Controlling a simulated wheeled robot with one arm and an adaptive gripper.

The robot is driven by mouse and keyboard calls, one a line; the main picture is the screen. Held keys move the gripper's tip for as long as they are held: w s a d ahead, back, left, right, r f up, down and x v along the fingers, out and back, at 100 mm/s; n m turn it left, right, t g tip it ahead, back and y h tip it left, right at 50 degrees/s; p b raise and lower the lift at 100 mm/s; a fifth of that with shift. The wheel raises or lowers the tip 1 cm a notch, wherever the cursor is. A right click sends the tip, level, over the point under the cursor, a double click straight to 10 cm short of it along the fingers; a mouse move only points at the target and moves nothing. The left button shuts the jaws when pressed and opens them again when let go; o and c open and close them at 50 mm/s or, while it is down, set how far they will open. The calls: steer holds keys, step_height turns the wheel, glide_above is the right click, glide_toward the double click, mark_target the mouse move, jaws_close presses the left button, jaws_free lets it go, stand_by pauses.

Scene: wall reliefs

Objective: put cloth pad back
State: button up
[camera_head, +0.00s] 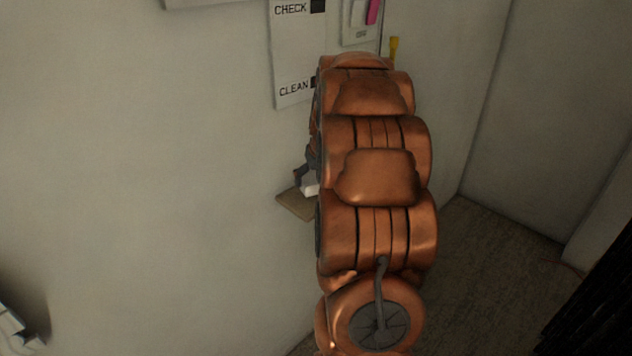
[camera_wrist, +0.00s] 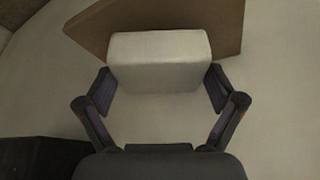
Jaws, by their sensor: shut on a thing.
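The cloth pad (camera_wrist: 160,62) is a pale, off-white block between my gripper's fingers in the wrist view. My gripper (camera_wrist: 160,90) is shut on it, with one dark finger against each side. A flat brown ledge (camera_wrist: 218,22) shows behind the pad. In the head view a small piece of the white pad (camera_head: 311,190) shows beside the ledge (camera_head: 296,203) on the wall. My gripper (camera_head: 305,177) is mostly hidden there behind my copper arm. I cannot tell whether the pad touches the ledge.
A white panel (camera_head: 290,55) lettered CHECK and CLEAN hangs on the wall above the ledge. A small holder with a pink item (camera_head: 373,11) and a yellow item (camera_head: 393,48) are at the upper right. The wall left of the ledge is bare.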

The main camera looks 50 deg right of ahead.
steer(key=shift+f, duration=1)
steer(key=o, duration=0.7)
steer(key=b+v, duration=0.2)
steer(key=v, duration=1)
steer(key=shift+s+b, duration=0.1)
steer(key=shift+b, duration=0.2)
